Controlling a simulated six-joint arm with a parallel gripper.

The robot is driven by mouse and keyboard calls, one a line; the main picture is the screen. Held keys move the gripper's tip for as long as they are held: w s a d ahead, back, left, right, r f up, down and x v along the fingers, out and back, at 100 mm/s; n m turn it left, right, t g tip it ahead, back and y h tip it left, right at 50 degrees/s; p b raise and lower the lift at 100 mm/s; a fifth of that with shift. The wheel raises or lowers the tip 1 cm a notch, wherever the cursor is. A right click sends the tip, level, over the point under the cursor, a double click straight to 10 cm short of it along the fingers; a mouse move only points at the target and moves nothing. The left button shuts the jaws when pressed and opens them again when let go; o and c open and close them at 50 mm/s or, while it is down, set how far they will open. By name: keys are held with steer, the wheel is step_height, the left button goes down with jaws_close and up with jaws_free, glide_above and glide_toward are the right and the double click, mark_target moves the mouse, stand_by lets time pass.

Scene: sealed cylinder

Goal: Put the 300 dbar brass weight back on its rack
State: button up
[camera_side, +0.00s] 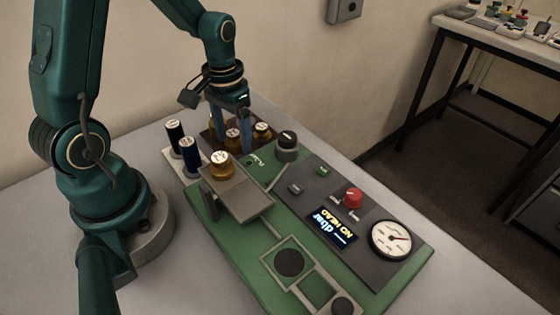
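My gripper (232,135) points down over the brown rack (206,138) at the back left of the green board. Its two blue fingers stand apart, one on each side of a brass weight (233,143). I cannot tell whether they press on it or only stand around it. A second brass weight (262,131) sits to the right of the fingers, and another brass-coloured piece shows partly behind the left finger. One more brass weight (222,166) stands on the grey plate (240,196) nearer the camera. The weight labels are too small to read, so I cannot tell which is 300 dbar.
Two dark cylinders with white tops, one black (174,135) and one blue (190,155), stand left of the rack. A dark knob (287,143) is right of it. The grey panel (377,205) holds a red knob (353,196), a display (331,228) reading "NO HEAD dbar" and a dial (391,239).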

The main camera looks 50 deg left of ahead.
mark_target(233, 133)
step_height(233, 133, up, 11)
steer(key=s+d+r+t, duration=0.1)
steer(key=s+d, duration=0.1)
steer(key=s+d+r+m+t, duration=0.1)
steer(key=s+d+t, duration=0.1)
steer(key=d, duration=0.1)
steer(key=s+d+r+m+t, duration=0.1)
steer(key=s+d+t, duration=0.1)
steer(key=s+d, duration=0.1)
steer(key=shift+s+d+r, duration=0.1)
steer(key=shift+d+r, duration=0.05)
steer(key=shift+r, duration=0.1)
steer(key=shift+s+d+f+m+t, duration=0.2)
steer(key=shift+s+d+m+t, duration=0.1)
steer(key=shift+s+d, duration=0.15)
